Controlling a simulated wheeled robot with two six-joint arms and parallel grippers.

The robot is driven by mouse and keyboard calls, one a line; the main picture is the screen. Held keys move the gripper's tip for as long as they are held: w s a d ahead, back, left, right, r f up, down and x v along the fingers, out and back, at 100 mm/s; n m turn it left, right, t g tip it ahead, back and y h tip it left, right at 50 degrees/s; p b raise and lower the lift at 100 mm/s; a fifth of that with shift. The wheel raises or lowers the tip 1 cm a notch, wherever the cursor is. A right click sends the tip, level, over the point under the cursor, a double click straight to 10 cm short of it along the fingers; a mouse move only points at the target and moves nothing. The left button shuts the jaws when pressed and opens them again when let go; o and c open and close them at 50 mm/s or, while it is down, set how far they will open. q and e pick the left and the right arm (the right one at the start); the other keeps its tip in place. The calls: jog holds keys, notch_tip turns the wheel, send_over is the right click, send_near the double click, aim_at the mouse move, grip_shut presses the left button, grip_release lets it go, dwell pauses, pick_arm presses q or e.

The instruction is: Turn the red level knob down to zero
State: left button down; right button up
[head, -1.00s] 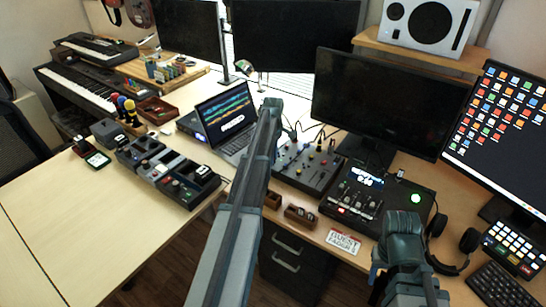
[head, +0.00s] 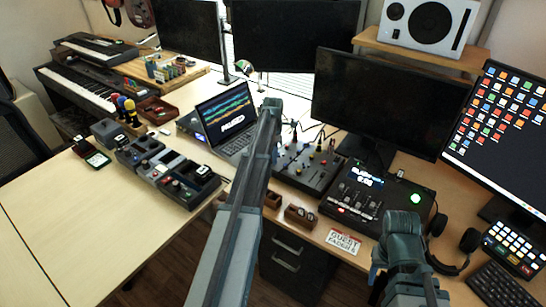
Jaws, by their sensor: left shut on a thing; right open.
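The dark mixer (head: 306,170) lies right of my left arm, with small coloured knobs on top. A small red spot on its far right part looks like a knob, but I cannot tell whether it is the red level knob or read its setting. My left arm crosses the middle of the head view and hides the desk strip between laptop and mixer. The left gripper's fingers are hidden behind this arm, so what they hold does not show. My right arm stands at the lower right, in front of the control box. Its gripper fingers are hidden too.
The laptop (head: 225,117) stands left of my arm. A pedalboard (head: 165,168) lies on the left desk. A dark control box (head: 378,190) with a lit green button sits right of the mixer, near headphones (head: 452,245). Monitors stand behind. The lower left desktop is bare.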

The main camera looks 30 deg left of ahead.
pick_arm(q)
jog(key=shift+n, duration=0.8)
jog(key=c, duration=0.7)
grip_release()
jog(key=shift+c, duration=0.2)
jog(key=shift+r, duration=0.1)
notch_tip(320, 180, up, 14)
jog(key=p, duration=1.3)
jog(key=shift+f+p, duration=0.2)
jog(key=shift+p, duration=0.2)
